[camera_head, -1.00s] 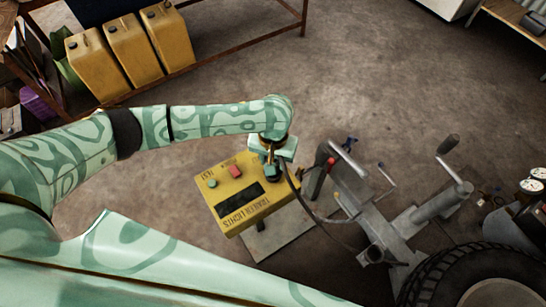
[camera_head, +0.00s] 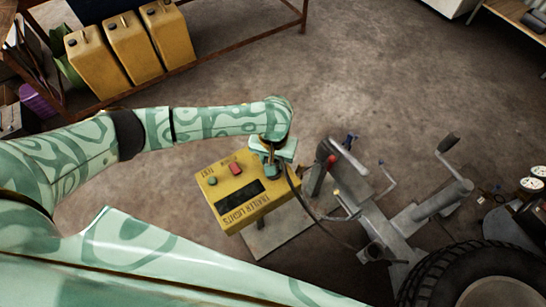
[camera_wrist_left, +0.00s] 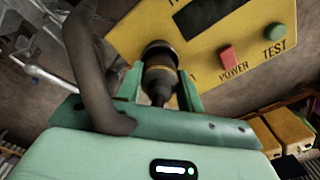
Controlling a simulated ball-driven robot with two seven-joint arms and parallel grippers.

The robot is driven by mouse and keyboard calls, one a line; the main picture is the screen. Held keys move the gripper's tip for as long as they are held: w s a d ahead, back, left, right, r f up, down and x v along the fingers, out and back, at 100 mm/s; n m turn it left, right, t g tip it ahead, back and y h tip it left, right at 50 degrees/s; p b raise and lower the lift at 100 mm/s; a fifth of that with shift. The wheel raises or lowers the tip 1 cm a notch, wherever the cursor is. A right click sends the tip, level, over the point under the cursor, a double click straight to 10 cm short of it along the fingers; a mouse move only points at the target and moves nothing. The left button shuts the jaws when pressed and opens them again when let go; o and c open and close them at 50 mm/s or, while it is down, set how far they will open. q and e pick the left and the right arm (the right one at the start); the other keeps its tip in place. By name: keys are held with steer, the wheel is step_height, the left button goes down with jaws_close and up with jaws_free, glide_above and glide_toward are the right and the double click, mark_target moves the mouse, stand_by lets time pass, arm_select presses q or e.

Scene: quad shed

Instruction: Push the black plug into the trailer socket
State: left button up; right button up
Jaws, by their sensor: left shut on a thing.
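My left gripper (camera_head: 271,166) is shut on the black plug (camera_wrist_left: 160,78), at the right edge of a yellow trailer-lights box (camera_head: 232,212). In the left wrist view, the plug stands between the two green fingers, its dark round front end against the yellow panel (camera_wrist_left: 262,62). I cannot tell how deep it sits. The socket is hidden behind the plug and gripper. A dark cable (camera_wrist_left: 90,70) runs past the gripper's left side. The box has a green TEST button (camera_head: 212,181), a red POWER button (camera_head: 236,169) and a dark display. My right gripper is not in view.
A grey trailer hitch (camera_head: 400,235) with levers and a black tyre (camera_head: 475,275) stand at the right. A grey plate (camera_head: 275,235) lies under the box. Several yellow jerrycans (camera_head: 132,46) stand on a shelf at the upper left. The upper middle floor is clear.

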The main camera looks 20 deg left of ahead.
arm_select(q)
steer(key=shift+f, duration=0.55)
steer(key=o, duration=1.6)
steer(key=shift+c, duration=0.2)
step_height(320, 180, up, 4)
steer(key=p, duration=0.4)
steer(key=shift+r+p, duration=0.2)
steer(key=shift+p, duration=0.1)
step_height(320, 180, up, 5)
steer(key=p, duration=0.5)
steer(key=shift+f, duration=0.15)
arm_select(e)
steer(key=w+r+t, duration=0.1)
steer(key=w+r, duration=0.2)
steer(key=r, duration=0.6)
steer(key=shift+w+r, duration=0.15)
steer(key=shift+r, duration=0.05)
